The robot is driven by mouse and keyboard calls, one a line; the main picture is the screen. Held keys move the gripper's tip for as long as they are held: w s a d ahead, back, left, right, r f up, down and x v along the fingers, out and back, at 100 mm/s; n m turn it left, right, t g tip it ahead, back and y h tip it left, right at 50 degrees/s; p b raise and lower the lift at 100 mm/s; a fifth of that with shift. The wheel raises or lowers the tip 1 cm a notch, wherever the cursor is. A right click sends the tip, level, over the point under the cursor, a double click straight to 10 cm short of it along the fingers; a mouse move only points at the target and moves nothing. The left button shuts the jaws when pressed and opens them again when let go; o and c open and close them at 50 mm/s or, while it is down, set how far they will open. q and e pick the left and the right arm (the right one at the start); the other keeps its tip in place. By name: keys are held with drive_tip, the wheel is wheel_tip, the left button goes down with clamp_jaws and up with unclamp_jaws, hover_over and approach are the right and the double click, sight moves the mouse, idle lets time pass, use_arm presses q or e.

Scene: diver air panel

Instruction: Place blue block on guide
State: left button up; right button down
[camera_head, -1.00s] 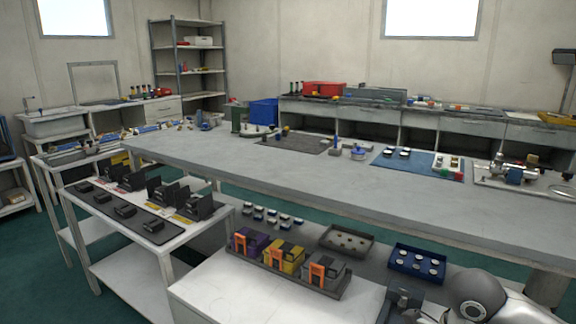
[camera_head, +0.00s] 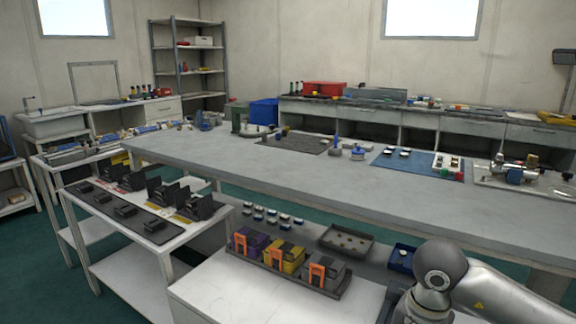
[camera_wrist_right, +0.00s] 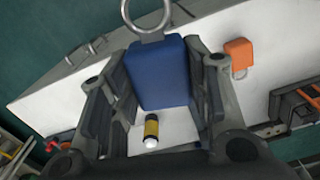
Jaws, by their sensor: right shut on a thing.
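A blue block (camera_wrist_right: 158,75) with a metal ring (camera_wrist_right: 147,12) at one end fills the middle of the right wrist view. My right gripper (camera_wrist_right: 155,85) is shut on it, with a dark finger along each side. In the head view my right arm comes in at the lower right, and its gripper and the block are not clearly seen there. I cannot tell which thing is the guide. My left gripper is in neither view.
A white surface (camera_wrist_right: 60,90) lies below the block, with a yellow and black cylinder (camera_wrist_right: 152,130) and an orange tag (camera_wrist_right: 238,52). A black tray (camera_head: 345,290) holds purple, yellow and grey boxes. The long grey table (camera_head: 330,190) has bare room along its front.

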drive_tip(key=n, duration=0.3)
drive_tip(key=a+r+n, duration=0.1)
drive_tip(key=shift+w+r+n, duration=0.1)
drive_tip(key=shift+w+n, duration=0.2)
drive_tip(key=shift+w, duration=0.1)
drive_tip(key=n, duration=0.3)
drive_tip(key=shift+w+a+r+n, duration=0.25)
drive_tip(key=shift+a+r+n, duration=0.1)
drive_tip(key=shift+a+n, duration=0.05)
use_arm(q)
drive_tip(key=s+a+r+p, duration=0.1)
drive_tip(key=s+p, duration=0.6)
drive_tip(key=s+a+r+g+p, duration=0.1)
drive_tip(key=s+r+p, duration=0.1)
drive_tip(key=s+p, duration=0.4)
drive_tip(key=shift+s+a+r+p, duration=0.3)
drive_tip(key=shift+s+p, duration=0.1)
drive_tip(key=shift+p, duration=0.4)
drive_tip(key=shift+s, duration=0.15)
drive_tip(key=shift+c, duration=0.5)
use_arm(e)
drive_tip(key=s+r, duration=0.8)
drive_tip(key=r, duration=0.3)
drive_tip(key=shift+r, duration=0.3)
